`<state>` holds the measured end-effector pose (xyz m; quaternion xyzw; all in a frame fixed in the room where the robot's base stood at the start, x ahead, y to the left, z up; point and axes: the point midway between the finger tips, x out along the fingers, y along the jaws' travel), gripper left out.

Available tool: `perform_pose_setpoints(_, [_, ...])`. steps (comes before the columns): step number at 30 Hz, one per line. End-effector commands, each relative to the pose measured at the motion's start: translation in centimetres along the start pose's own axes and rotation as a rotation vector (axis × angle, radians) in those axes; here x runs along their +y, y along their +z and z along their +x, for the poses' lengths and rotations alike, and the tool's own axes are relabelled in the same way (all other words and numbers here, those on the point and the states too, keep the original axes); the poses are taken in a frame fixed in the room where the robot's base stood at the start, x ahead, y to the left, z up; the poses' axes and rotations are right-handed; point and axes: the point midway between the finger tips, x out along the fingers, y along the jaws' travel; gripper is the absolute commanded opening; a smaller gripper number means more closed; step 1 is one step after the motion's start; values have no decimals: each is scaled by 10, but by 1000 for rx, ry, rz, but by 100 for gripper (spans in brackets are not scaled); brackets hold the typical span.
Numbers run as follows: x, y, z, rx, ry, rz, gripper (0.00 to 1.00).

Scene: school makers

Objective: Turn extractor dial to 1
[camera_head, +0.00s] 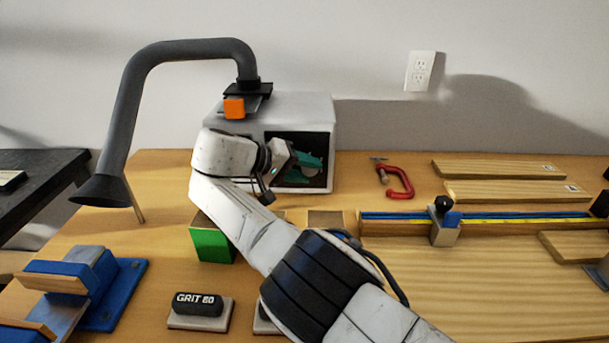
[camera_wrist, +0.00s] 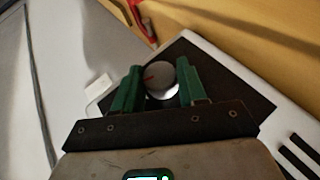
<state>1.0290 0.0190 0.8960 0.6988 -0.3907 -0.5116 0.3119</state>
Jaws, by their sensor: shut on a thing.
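The extractor (camera_head: 285,106) is a pale grey box at the back of the workbench, with a dark front panel and a grey hose rising from its top. Its dial (camera_wrist: 161,79) is a round silver knob with a red pointer mark, on the dark panel (camera_wrist: 222,82) in the wrist view. My gripper (camera_wrist: 159,84) has its green fingers on either side of the dial, shut on it. In the head view my gripper (camera_head: 308,160) is at the extractor's front, and my wrist hides part of the panel and the dial. The dial's numbers cannot be read.
A grey hose (camera_head: 125,110) arches over the left side. An orange block (camera_head: 234,108) is on the extractor's top. A red clamp (camera_head: 398,184) and wooden boards (camera_head: 495,171) lie to the right. A green box (camera_head: 210,243) stands below my arm.

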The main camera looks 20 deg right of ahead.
Motion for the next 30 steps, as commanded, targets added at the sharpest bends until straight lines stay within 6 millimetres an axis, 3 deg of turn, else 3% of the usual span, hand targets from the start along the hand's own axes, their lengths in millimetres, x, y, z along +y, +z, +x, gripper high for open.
perform_pose_setpoints(11, [-1,1,1,-1,1,-3,11])
perform_pose_setpoints(12, [-1,1,1,-1,0,-3,44])
perform_pose_setpoints(18, [-1,0,0,-1,1,-2,63])
perform_pose_setpoints(30, [2,-1,0,0,1,-1,67])
